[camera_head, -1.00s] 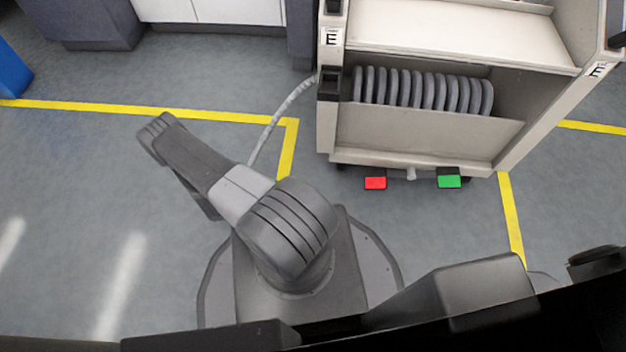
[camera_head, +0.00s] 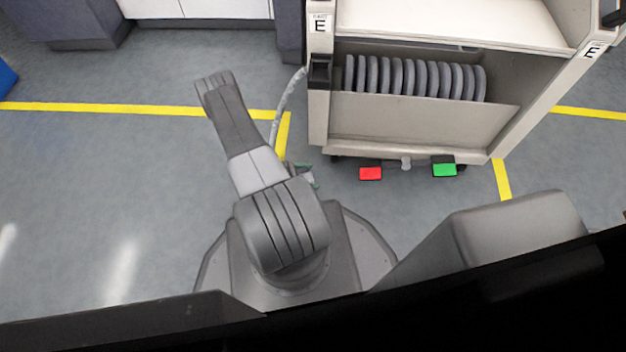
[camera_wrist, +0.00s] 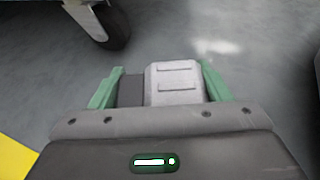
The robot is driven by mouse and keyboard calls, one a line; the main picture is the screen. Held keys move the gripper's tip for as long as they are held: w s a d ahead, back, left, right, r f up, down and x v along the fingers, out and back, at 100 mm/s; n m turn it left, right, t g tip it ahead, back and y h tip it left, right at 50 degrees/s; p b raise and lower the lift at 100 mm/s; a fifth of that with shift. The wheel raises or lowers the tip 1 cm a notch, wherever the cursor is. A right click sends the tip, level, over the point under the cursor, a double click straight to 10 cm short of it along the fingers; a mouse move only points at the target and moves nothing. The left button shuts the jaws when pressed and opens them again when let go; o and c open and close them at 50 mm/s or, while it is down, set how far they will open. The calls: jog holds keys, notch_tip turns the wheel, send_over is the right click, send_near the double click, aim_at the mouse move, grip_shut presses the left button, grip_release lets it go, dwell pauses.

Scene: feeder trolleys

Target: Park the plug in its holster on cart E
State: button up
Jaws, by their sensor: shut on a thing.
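Cart E (camera_head: 425,120) stands at the upper right of the head view, with "E" labels on its posts. A black holster-like box (camera_head: 320,70) sits on its left front post; I cannot see into it. My gripper (camera_wrist: 160,75) has green fingers, one on each side of the light grey plug (camera_wrist: 178,85), and is shut on it. In the head view, the gripper (camera_head: 307,176) shows partly behind my arm, low in front of the cart's left corner. A grey cable (camera_head: 284,105) runs up from there to the cart's left post.
Red (camera_head: 370,173) and green (camera_head: 444,169) pedals sit at the cart's foot. Several grey discs (camera_head: 415,78) stand in its bin. A cart wheel (camera_wrist: 106,28) is at the wrist view's upper left. Cabinets (camera_head: 200,8) stand behind. The floor on the left is clear.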

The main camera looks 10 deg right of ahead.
jog(key=shift+d, duration=0.45)
jog(key=f+b, duration=0.1)
jog(key=d+f+b, duration=0.1)
jog(key=f, duration=0.1)
jog(key=shift+f, duration=0.15)
jog(key=shift+f, duration=0.15)
jog(key=o, duration=1.4)
jog(key=shift+o, duration=0.2)
jog(key=p+v, duration=0.2)
jog(key=v, duration=0.5)
jog(key=p+v, duration=0.1)
jog(key=v, duration=0.5)
jog(key=shift+s+a+r+p, duration=0.1)
jog(key=shift+a+r+p, duration=0.15)
jog(key=shift+r+p, duration=0.15)
